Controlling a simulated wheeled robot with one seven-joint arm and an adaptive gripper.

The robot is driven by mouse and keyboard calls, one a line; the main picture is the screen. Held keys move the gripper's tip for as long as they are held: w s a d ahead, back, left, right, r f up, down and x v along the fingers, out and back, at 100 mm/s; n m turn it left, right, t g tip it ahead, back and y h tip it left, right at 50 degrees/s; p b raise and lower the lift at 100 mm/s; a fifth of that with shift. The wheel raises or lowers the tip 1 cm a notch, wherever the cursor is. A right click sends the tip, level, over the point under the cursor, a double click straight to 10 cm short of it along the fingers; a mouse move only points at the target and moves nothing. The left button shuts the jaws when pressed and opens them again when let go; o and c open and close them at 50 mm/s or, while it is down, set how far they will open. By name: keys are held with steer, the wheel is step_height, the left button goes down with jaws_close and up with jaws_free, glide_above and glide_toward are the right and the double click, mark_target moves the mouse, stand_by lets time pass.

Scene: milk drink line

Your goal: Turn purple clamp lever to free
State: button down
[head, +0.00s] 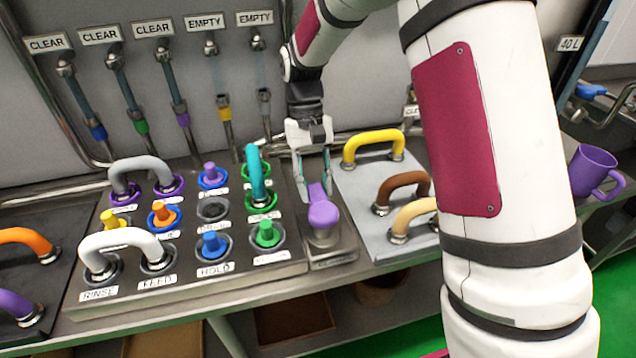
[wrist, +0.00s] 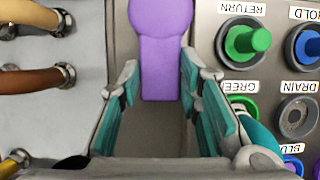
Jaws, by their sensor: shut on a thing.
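The purple clamp lever (head: 322,213) stands on a narrow grey plate at the right end of the button panel, with its round knob nearer the front and its flat arm pointing back toward the wall. It also shows in the wrist view (wrist: 160,50), top centre, the arm's end reaching between my fingers. My gripper (head: 314,186) points down over the lever, its teal-padded fingers on either side of the flat arm, shut on it. In the wrist view my gripper (wrist: 159,75) frames the lever; exact pad contact is hard to see.
Left of the lever is a panel with coloured buttons, a white handle (head: 118,241) and a teal handle (head: 255,172) close to my gripper. To the right, a grey plate carries yellow (head: 373,143), brown (head: 403,187) and cream handles. A purple mug (head: 592,172) stands far right.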

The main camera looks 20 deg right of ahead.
stand_by(0.4)
steer(key=c, duration=1.2)
jaws_free()
steer(key=shift+o, duration=0.2)
steer(key=v, duration=1.2)
steer(key=shift+a, duration=0.1)
